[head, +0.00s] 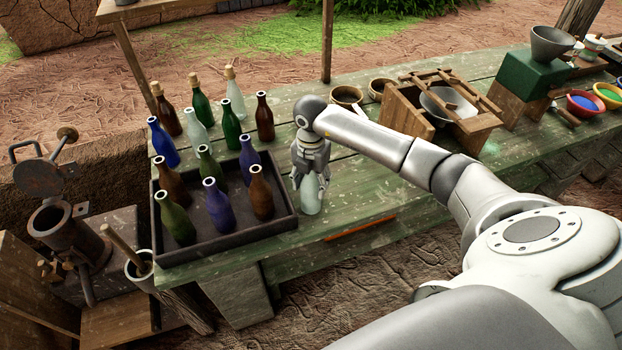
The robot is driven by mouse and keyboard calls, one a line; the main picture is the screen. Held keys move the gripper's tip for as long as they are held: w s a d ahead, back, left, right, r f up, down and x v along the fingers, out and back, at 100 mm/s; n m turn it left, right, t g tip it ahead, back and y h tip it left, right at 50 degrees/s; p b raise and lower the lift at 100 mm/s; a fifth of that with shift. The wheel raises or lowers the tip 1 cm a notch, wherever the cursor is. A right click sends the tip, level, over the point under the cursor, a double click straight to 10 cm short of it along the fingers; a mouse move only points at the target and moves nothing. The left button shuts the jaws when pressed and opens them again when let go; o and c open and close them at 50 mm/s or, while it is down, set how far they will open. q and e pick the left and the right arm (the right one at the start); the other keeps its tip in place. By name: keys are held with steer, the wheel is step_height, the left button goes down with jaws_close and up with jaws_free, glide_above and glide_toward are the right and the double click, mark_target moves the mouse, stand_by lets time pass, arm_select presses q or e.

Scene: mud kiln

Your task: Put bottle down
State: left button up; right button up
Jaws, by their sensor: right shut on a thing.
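My right gripper (310,178) points down over the green wooden table (355,205), just right of the dark tray. It is shut on a pale, clear greenish bottle (312,199). The bottle is upright and its upper part is hidden by the fingers. Its base looks close to the table top, near the front edge; I cannot tell whether it touches. My left gripper is not in the head view.
A dark tray (228,236) with several coloured bottles stands left of my gripper. More bottles, some corked, stand behind it. Bowls (347,95) and a wooden stand (405,110) are behind my right arm. Green table top is bare right of the gripper.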

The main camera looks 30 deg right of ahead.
steer(key=shift+f, duration=0.2)
steer(key=o, duration=1.2)
steer(key=shift+r, duration=0.1)
steer(key=shift+r, duration=0.25)
step_height(320, 180, up, 10)
steer(key=b, duration=0.3)
steer(key=shift+w+r, duration=0.1)
steer(key=shift+r, duration=0.8)
steer(key=shift+f, duration=0.15)
